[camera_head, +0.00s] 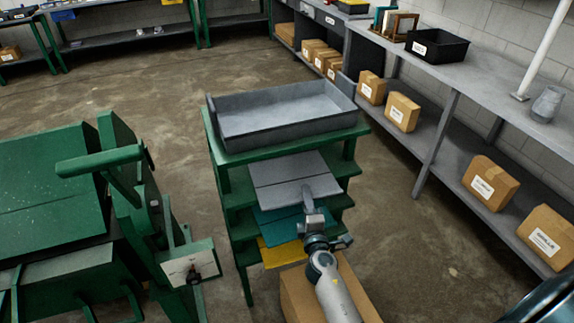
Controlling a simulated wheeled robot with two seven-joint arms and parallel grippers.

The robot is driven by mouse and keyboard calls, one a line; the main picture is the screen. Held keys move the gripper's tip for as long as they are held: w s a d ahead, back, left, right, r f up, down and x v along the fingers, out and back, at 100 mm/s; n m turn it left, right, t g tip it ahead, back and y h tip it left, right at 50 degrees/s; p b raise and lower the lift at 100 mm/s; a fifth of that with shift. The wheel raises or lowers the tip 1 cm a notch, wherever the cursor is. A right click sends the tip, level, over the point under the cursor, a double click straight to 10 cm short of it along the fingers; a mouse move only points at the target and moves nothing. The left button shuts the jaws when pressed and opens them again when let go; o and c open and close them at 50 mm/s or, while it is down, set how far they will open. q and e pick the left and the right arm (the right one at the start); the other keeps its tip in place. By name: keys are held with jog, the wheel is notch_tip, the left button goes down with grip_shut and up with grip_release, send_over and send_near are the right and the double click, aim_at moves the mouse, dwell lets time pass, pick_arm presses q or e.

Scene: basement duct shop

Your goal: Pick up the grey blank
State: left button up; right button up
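The grey blank (275,172) is a flat sheet with a line across it. It lies in the upper level of a green rack (220,180), under the rack's top, with its front part showing. My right gripper (307,196) reaches in from below and overlaps the blank's front right part. The fingers are small and seen from behind, so I cannot tell whether they are open or shut, or touch the blank. A teal sheet (272,226) and a yellow sheet (268,254) show on lower levels. My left gripper is not in view.
A grey tray (290,133) stands on the rack's top. A cardboard box (296,298) is below, beside my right forearm. A green machine (120,190) stands to the left. A long grey shelf bench (462,85) with boxes runs along the right wall. Floor behind the rack is clear.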

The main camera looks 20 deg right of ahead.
grip_shut()
jog(key=shift+r+p, duration=0.35)
jog(key=shift+r, duration=0.1)
notch_tip(320, 180, up, 8)
jog(key=p, duration=0.4)
jog(key=shift+r, duration=0.6)
